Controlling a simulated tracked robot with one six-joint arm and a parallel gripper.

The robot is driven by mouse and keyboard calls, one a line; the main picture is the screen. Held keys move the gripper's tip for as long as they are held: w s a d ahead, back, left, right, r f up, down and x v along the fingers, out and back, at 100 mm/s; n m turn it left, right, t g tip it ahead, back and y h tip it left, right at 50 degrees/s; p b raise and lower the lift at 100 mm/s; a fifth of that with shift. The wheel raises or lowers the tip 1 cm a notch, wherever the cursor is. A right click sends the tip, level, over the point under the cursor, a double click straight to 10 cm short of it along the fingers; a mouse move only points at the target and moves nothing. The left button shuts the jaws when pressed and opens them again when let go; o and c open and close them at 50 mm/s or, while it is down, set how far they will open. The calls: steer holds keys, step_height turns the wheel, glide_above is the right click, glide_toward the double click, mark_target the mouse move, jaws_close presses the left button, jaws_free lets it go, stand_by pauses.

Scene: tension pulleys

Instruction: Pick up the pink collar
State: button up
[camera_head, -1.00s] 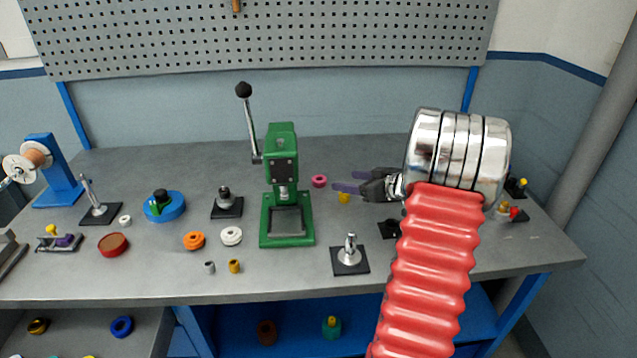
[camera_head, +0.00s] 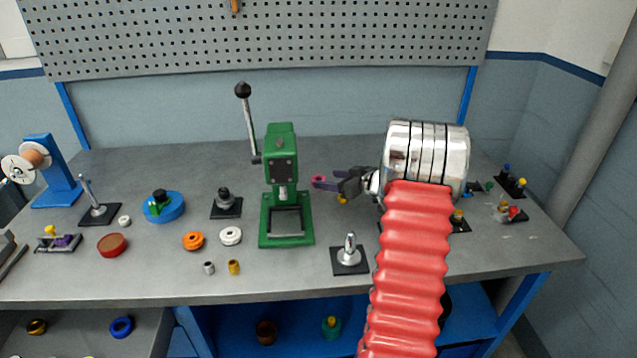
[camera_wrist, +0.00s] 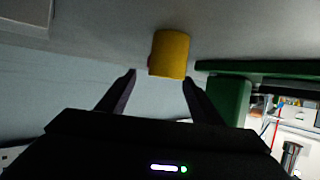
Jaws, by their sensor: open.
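The pink collar (camera_head: 318,178) lies on the bench just right of the green press, partly covered by my gripper's fingers in the head view. My gripper (camera_head: 324,182) is open, its fingertips at the collar's near side in that view; the exact gap is unclear. In the wrist view, a yellow cylinder (camera_wrist: 170,53) stands just beyond the gap between the fingers (camera_wrist: 160,77). A thin pinkish edge shows at its left side, and the rest of the collar seems hidden there.
The green arbor press (camera_head: 283,190) stands close to the left of my fingers, and its frame shows at the right in the wrist view (camera_wrist: 230,98). The yellow piece (camera_head: 342,199) sits below my gripper. A black plate with a metal post (camera_head: 349,256) stands nearer the front.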

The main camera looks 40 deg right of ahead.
mark_target(316, 178)
steer(key=x, duration=0.5)
steer(key=shift+s+f, duration=0.1)
steer(key=shift+f, duration=0.1)
stand_by(0.3)
steer(key=c, duration=1.2)
steer(key=shift+c, duration=0.2)
steer(key=shift+r, duration=0.1)
step_height(316, 178, up, 18)
stand_by(0.4)
